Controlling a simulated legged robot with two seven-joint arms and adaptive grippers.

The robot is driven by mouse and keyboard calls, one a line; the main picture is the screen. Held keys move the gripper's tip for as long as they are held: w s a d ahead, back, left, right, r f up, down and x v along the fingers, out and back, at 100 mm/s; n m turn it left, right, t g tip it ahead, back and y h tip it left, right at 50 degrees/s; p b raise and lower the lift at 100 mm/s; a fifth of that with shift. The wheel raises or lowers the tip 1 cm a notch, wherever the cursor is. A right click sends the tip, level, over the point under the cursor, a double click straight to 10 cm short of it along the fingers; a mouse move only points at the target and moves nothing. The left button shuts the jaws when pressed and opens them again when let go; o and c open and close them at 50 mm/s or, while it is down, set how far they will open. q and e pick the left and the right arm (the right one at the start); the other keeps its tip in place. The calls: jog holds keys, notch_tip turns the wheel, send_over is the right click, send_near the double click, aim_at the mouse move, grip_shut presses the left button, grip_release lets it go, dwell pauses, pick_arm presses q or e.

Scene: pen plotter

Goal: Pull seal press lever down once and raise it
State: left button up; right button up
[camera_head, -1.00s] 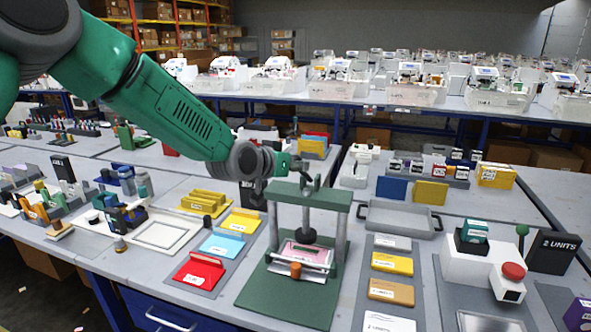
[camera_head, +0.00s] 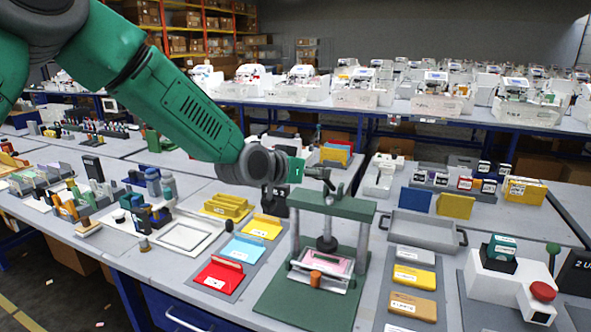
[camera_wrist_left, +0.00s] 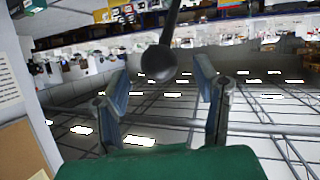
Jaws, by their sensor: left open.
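The green seal press (camera_head: 333,204) stands on the table in the head view, with a flat base, two grey posts and a top beam. Its dark plunger (camera_head: 326,243) hangs over a pink item (camera_head: 325,262) on the press bed. My left gripper (camera_head: 318,172) is just above the top beam, by the dark lever (camera_head: 329,185). In the left wrist view, the lever's dark round knob (camera_wrist_left: 158,64) shows between the two spread fingers of my left gripper (camera_wrist_left: 161,70), with space on both sides. My right gripper is out of view.
Red (camera_head: 219,274), blue (camera_head: 245,248) and yellow (camera_head: 263,227) pads lie left of the press. A grey tray (camera_head: 423,230) is behind it to the right. A white device with a red button (camera_head: 542,291) stands farther right.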

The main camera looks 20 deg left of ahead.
pick_arm(q)
jog(key=v, duration=0.8)
jog(key=shift+s+a, duration=0.2)
jog(key=shift+s, duration=0.05)
jog(key=shift+r, duration=0.1)
jog(key=s+f+g+y+b, duration=0.15)
jog(key=s+f, duration=0.35)
jog(key=f, duration=0.6)
jog(key=s+f+n+g+b, duration=0.1)
jog(key=s+f+g+b, duration=0.3)
jog(key=f, duration=0.7)
jog(key=s+f+g+y, duration=0.1)
jog(key=s+f, duration=0.5)
jog(key=f, duration=0.4)
jog(key=s+a+f+g+y+b, duration=0.1)
jog(key=s+a+f+g+b, duration=0.1)
jog(key=s+f, duration=0.7)
jog(key=s+a+f+g+y+b, duration=0.1)
jog(key=s+a+f+g+b, duration=0.1)
jog(key=s+f, duration=0.8)
jog(key=s+g+b, duration=0.1)
jog(key=s, duration=0.5)
jog(key=shift+s+a+n+g, duration=0.3)
jog(key=shift+a+n+g, duration=0.05)
jog(key=shift+n, duration=0.05)
jog(key=shift+w, duration=0.15)
